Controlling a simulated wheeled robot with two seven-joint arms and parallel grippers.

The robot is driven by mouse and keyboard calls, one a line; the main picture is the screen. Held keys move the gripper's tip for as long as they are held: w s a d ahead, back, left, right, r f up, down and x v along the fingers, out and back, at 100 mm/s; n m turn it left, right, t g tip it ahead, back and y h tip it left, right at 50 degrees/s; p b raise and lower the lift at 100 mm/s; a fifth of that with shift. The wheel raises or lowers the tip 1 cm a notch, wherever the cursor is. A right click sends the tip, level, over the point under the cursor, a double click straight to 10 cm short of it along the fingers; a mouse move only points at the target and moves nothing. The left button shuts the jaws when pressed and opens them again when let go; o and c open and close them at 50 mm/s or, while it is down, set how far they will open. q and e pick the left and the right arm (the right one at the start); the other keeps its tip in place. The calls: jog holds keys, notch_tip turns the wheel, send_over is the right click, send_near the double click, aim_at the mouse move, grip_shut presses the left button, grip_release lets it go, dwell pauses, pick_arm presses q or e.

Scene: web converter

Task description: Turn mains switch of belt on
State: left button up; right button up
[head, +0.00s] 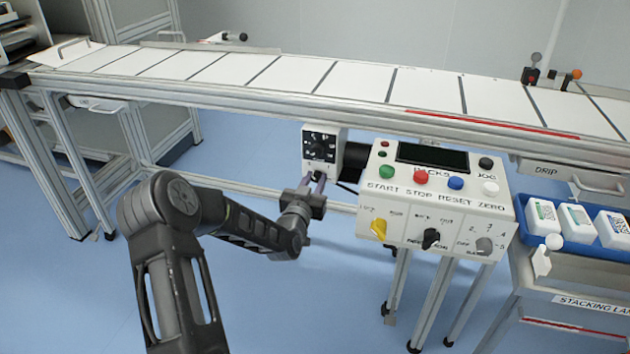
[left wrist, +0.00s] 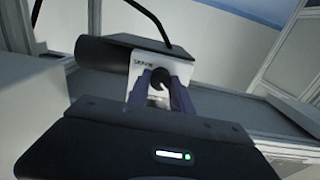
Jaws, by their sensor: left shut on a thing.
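A small white box (head: 341,158) with a black square face (head: 322,147) hangs below the belt (head: 300,75), left of the control panel. A round black knob (left wrist: 158,78) sits low on the box's front. I cannot tell which way the knob is turned. My left gripper (head: 317,180) reaches the box from below and is shut on this knob. In the left wrist view its two fingers (left wrist: 163,88) stand on either side of the knob, and they hide part of it. My right gripper is in neither view.
The white control panel (head: 400,209) with coloured buttons and a yellow knob (head: 379,229) stands close to the right of my gripper. A blue tray (head: 530,238) with white bottles is farther right. The belt frame runs above. Blue floor (head: 90,290) is clear at left.

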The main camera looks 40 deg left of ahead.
pick_arm(q)
grip_shut()
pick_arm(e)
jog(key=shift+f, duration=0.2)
pick_arm(q)
jog(key=shift+d+f+m+b, duration=0.1)
jog(key=shift+f+m+b, duration=0.05)
jog(key=shift+m+b, duration=0.95)
jog(key=m+b, duration=0.6)
jog(key=b, duration=0.1)
jog(key=shift+f+m, duration=0.1)
jog(key=shift+m, duration=0.3)
jog(key=m+b, duration=0.3)
jog(key=m, duration=0.1)
jog(key=shift+m+b, duration=0.85)
jog(key=shift+m, duration=1.65)
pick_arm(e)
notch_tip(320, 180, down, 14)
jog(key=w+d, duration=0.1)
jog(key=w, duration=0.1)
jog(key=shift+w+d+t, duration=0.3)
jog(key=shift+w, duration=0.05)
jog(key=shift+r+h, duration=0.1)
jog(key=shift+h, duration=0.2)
